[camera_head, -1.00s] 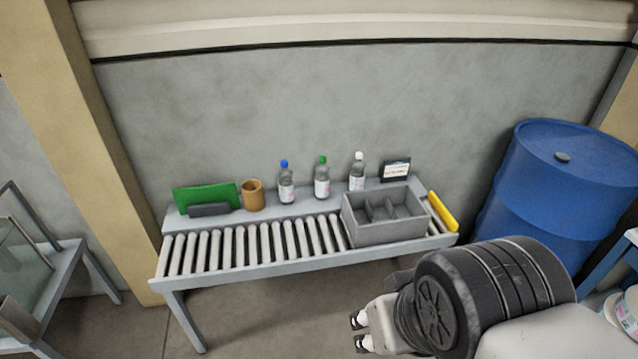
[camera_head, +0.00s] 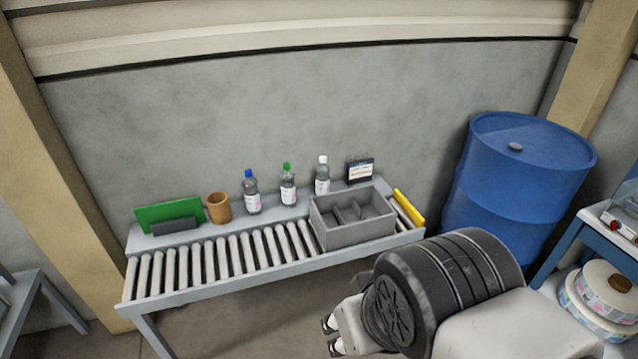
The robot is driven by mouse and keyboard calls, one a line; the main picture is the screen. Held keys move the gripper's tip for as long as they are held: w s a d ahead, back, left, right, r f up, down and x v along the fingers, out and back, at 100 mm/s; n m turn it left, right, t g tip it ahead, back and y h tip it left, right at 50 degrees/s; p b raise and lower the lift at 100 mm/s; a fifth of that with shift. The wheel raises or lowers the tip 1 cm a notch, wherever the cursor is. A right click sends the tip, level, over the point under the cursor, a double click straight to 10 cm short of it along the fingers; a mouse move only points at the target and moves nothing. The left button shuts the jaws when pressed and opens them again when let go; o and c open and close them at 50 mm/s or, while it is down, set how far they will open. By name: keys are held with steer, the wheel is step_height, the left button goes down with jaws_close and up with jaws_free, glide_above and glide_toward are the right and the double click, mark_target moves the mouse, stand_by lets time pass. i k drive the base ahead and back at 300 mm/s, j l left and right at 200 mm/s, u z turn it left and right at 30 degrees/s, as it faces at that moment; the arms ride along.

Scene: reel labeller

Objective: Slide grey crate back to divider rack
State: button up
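The grey crate (camera_head: 357,234) sits on the right part of the roller conveyor (camera_head: 205,262), its inside split by low dividers. A green panel with a dark block at its front (camera_head: 172,219) stands on the back ledge at the left; I cannot tell whether it is the divider rack. My gripper (camera_head: 332,337) is at the lower middle, in front of the conveyor and apart from the crate. Two dark fingertips show with a gap between them, and nothing is seen between them. My dark wrist joint hides part of the gripper.
A brown cup (camera_head: 218,208), bottles with blue (camera_head: 251,192), green (camera_head: 288,185) and white (camera_head: 322,176) caps and a small label device (camera_head: 360,170) line the back ledge. A yellow bar (camera_head: 409,207) lies at the conveyor's right end. A blue drum (camera_head: 520,185) stands right. The left rollers are clear.

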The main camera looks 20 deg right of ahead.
mark_target(351, 216)
steer(key=i+l, duration=0.1)
steer(key=i, duration=0.6)
steer(key=i+l+z, duration=0.15)
steer(key=i, duration=0.5)
